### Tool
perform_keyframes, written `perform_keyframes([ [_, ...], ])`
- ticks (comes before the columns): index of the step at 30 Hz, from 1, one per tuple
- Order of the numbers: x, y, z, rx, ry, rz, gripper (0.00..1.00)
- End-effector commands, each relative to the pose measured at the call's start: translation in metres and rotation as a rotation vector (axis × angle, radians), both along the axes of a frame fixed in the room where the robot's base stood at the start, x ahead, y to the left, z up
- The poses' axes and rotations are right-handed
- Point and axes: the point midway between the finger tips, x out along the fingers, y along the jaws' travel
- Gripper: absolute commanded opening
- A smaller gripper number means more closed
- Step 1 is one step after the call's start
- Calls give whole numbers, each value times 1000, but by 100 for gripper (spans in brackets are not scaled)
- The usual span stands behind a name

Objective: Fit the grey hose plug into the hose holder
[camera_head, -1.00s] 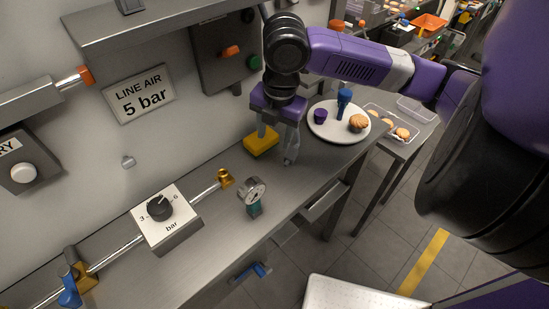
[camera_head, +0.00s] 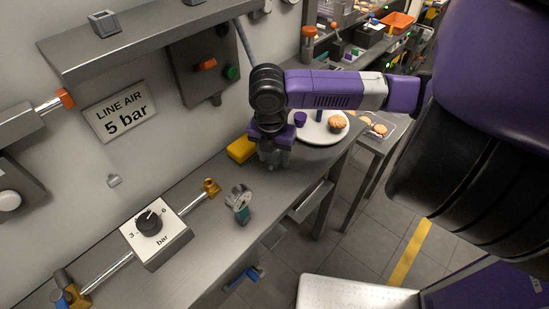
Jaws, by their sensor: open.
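My gripper (camera_head: 275,162) points down over the steel worktop, open and apparently empty, just right of a yellow block. I cannot pick out the grey hose plug with certainty. A grey tube (camera_head: 246,45), perhaps a hose, runs down behind my arm's wrist, which hides its lower end. A square grey piece with a dark opening (camera_head: 103,23) sits on the upper wall shelf; it may be the hose holder, but I cannot tell. A small grey fitting (camera_head: 114,181) sticks out of the wall below the "LINE AIR 5 bar" sign.
The yellow block (camera_head: 241,149) lies against the wall. A white plate (camera_head: 327,136) holds a muffin and a purple cup behind my gripper. A dial box (camera_head: 157,237) and a small gauge (camera_head: 240,203) stand on the worktop (camera_head: 205,262). A control box (camera_head: 199,72) hangs above.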

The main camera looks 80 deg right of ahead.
Motion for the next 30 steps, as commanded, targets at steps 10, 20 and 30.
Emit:
perform_keyframes([
  [10, 0, 0, 0, 0, 0, -1, 14],
  [20, 0, 0, 0, 0, 0, -1, 0],
  [30, 11, 1, 5, 0, 0, 1, 0],
])
